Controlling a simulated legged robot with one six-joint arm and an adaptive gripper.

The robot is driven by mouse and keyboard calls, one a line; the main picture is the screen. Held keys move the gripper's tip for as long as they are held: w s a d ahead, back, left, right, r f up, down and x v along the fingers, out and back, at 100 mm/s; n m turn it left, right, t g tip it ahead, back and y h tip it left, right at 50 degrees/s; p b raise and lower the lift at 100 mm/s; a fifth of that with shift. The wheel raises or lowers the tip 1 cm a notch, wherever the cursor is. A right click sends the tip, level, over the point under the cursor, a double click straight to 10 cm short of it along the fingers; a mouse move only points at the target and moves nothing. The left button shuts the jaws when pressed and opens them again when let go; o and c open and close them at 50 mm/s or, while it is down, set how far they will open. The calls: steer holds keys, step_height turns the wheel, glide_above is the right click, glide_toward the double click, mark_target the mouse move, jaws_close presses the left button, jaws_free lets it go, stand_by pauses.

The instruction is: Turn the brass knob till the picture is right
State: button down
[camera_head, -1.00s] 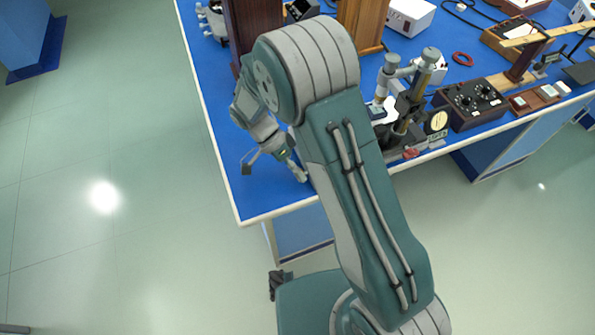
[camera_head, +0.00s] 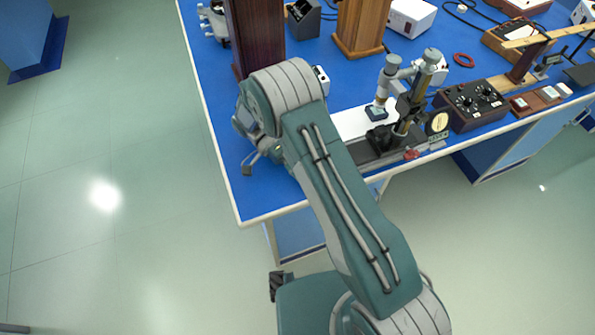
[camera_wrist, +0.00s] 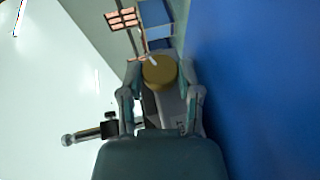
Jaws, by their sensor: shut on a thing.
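In the wrist view, the brass knob (camera_wrist: 160,72) is a round, dull yellow disc with a pale mark near its upper left edge. My gripper (camera_wrist: 160,88) is shut on it, with one finger at its left and one at its right. Behind the knob are a small orange grid (camera_wrist: 122,18) and a blue panel (camera_wrist: 156,14); I cannot tell what picture, if any, they show. In the head view, my arm hides the knob and most of the gripper.
The blue bench (camera_head: 215,100) carries a dark wooden post (camera_head: 257,35), a brown wooden post (camera_head: 362,25), a microscope-like stand (camera_head: 411,95) and a black control box (camera_head: 470,105). A silver-ended rod (camera_wrist: 82,136) juts left in the wrist view.

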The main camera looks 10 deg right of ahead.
steer(key=shift+f, duration=0.15)
steer(key=shift+c, duration=1.5)
jaws_free()
steer(key=shift+w, duration=0.1)
